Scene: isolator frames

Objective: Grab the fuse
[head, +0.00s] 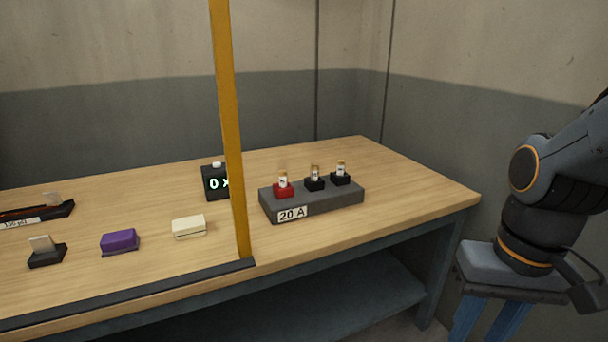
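Three small fuses with pale bodies stand upright in a row on a grey block (335,203) labelled "20 A". The left fuse (283,180) sits in a red holder (283,191). The middle fuse (315,172) sits in a black holder (314,184). The right fuse (341,167) sits in another black holder (340,179). The picture does not show which fuse the task means. Part of my arm shows at the right edge, apart from the table. My gripper is out of view.
A yellow post (228,120) rises left of the block, joining a black rail along the table's front edge. Left of it are a cream block (188,226), a purple block (119,241) and a black holder (46,255). A display box (214,182) stands partly behind the post. Wooden tabletop (415,190) right is clear.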

